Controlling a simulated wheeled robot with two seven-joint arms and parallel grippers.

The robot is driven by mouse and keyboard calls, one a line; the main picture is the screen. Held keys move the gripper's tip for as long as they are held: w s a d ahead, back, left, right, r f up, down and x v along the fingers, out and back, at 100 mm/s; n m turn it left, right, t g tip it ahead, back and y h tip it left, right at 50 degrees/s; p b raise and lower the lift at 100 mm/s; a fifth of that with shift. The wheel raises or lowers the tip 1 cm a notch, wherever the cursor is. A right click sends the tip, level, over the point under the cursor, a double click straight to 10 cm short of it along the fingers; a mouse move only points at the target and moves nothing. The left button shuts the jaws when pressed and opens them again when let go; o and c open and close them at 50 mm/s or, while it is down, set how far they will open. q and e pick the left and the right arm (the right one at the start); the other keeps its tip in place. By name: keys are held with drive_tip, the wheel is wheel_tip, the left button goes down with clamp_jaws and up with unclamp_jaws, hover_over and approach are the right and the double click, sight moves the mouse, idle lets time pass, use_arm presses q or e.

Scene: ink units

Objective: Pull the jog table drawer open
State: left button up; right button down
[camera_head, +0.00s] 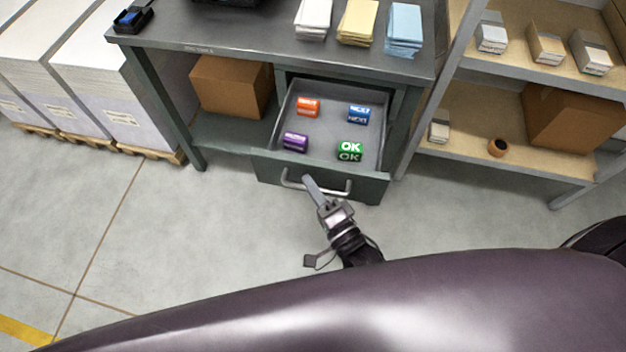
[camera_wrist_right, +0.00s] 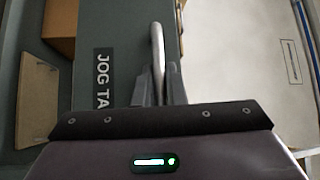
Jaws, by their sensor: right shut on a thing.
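The jog table (camera_head: 270,50) is a dark grey-green bench, and its drawer (camera_head: 268,172) stands pulled out, with the inside showing. The drawer handle (camera_head: 340,191) is a pale bar on the drawer front. My right gripper (camera_head: 310,182) is at the handle, shut on it. In the right wrist view the handle (camera_wrist_right: 157,45) runs up from between the fingers of my right gripper (camera_wrist_right: 160,88). The drawer front with a partly hidden "JOG TA" label (camera_wrist_right: 103,80) is beside it. My left gripper is not in view.
The drawer holds orange (camera_head: 307,106), blue (camera_head: 357,113), purple (camera_head: 295,142) and green "OK" (camera_head: 350,150) blocks. Paper stacks lie on the bench top. A cardboard box (camera_head: 230,86) sits left of the drawer. Shelving (camera_head: 470,110) stands at right. The floor (camera_head: 200,220) in front is clear.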

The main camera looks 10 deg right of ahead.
drive_tip(key=c, duration=1.5)
unclamp_jaws()
drive_tip(key=shift+s, duration=0.1)
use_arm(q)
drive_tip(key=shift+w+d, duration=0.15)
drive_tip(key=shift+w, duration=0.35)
use_arm(e)
drive_tip(key=v, duration=0.7)
drive_tip(key=shift+s, duration=0.3)
drive_tip(key=shift+d, duration=0.1)
